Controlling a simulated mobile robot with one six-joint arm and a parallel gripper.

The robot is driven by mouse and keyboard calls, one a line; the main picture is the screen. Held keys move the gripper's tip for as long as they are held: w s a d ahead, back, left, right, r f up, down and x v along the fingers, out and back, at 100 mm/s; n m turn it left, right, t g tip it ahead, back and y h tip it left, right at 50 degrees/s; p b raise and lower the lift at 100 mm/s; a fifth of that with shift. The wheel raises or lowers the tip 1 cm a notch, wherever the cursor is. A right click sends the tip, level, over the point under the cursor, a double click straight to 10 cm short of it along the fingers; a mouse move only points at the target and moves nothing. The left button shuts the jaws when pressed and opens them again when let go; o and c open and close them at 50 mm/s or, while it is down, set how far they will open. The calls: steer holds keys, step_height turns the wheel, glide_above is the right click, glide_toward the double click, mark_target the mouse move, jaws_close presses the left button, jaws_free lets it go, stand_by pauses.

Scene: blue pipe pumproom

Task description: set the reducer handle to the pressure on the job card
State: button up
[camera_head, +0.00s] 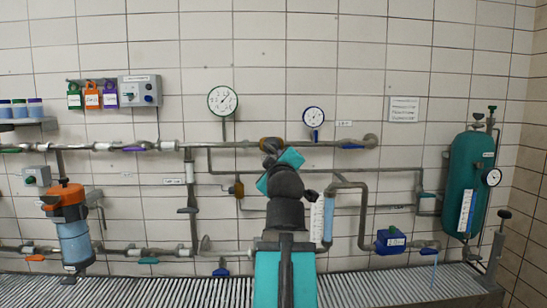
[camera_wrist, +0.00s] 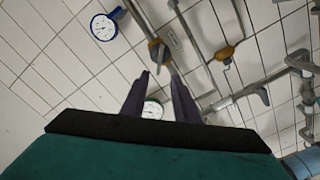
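A brass-orange fitting, which looks like the reducer (camera_head: 270,143), sits on the upper grey pipe. It also shows in the wrist view (camera_wrist: 156,48), just beyond my fingertips; its handle's setting is too small to read. My gripper (camera_wrist: 158,80) is open, its two dark fingers apart with nothing between them; in the head view my arm hides most of it. A green-rimmed gauge (camera_head: 222,100) stands left of the reducer and a blue-rimmed gauge (camera_head: 313,115) right of it. A white printed sheet (camera_head: 404,109), possibly the job card, hangs on the wall; its text is unreadable.
A lower pipe with a smaller brass fitting (camera_head: 236,189) runs below. A blue box valve (camera_head: 391,241), a teal tank (camera_head: 471,185) and an orange-topped filter (camera_head: 66,200) stand around. Coloured lockout tags (camera_head: 92,96) hang at left. The wall above the gauges is clear.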

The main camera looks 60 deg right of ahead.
steer(key=shift+w+d+r+p, duration=0.1)
steer(key=shift+d+p, duration=0.05)
steer(key=shift+p, duration=0.15)
steer(key=p, duration=1)
glide_toward(273, 150)
steer(key=x, duration=0.3)
steer(key=shift+p+x, duration=0.9)
steer(key=shift+x, duration=2.15)
jaws_close()
